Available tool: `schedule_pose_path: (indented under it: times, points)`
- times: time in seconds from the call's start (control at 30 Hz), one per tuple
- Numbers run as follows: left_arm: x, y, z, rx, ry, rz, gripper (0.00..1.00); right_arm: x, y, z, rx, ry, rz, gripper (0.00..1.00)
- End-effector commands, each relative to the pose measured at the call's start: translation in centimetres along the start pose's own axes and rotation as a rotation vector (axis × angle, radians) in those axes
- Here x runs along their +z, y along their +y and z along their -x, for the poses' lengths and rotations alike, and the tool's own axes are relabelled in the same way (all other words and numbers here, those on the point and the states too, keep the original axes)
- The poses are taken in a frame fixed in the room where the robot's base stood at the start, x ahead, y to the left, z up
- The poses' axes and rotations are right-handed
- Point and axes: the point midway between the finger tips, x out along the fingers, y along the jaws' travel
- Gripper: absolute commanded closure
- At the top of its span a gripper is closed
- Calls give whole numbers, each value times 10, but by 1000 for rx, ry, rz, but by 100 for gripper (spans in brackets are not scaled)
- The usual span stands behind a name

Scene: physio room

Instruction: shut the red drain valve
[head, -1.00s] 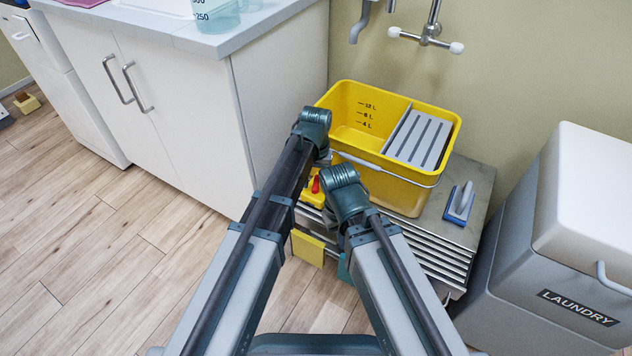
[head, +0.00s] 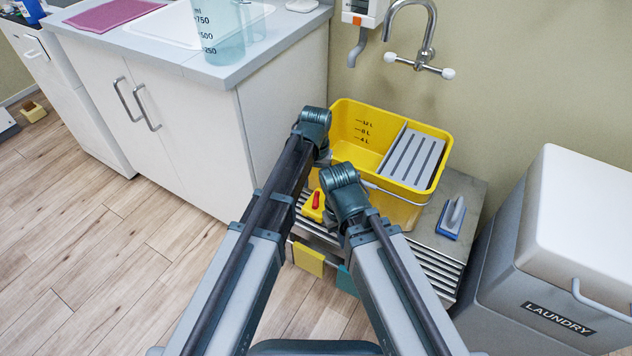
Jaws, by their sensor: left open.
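The red drain valve lever (head: 316,200) shows on a small yellow body (head: 312,210) at the lower left of the yellow bucket (head: 424,141). It lies in the gap between my two arms, and how far it is turned cannot be told. The bucket stands on a low slatted metal stand (head: 455,249). My left gripper (head: 323,159) shows only in small part beside the bucket's left wall, above the valve in the picture. It is open and apart from the lever; its fingertips are mostly hidden by my arm.
A white cabinet (head: 180,120) with a sink stands left of the bucket. A blue-based scrubber (head: 452,218) lies on the stand. A laundry bin (head: 540,255) is at the right. Yellow (head: 308,259) and teal (head: 345,281) cloths hang at the stand's front.

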Motion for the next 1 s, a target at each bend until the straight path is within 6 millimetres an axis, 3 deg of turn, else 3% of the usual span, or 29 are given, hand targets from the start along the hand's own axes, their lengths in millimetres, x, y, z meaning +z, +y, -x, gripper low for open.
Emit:
schedule_pose_path:
  times: [0.03,0.1,0.4,0.77,0.83,1.0]
  points:
    - [0,0,16,0,0,0,40,1,2,16,0,0,-1,100]
    - [0,0,26,0,0,0,40,2,2,26,-2,-1,-2,100]
    - [0,0,61,0,0,0,40,4,4,60,-9,-1,-4,100]
    - [0,0,62,0,0,0,40,4,4,62,-11,-1,-4,100]
    - [0,0,62,0,0,8,45,4,4,61,-11,-1,-4,100]
    - [0,0,59,0,0,168,45,4,4,59,-10,-1,-3,100]
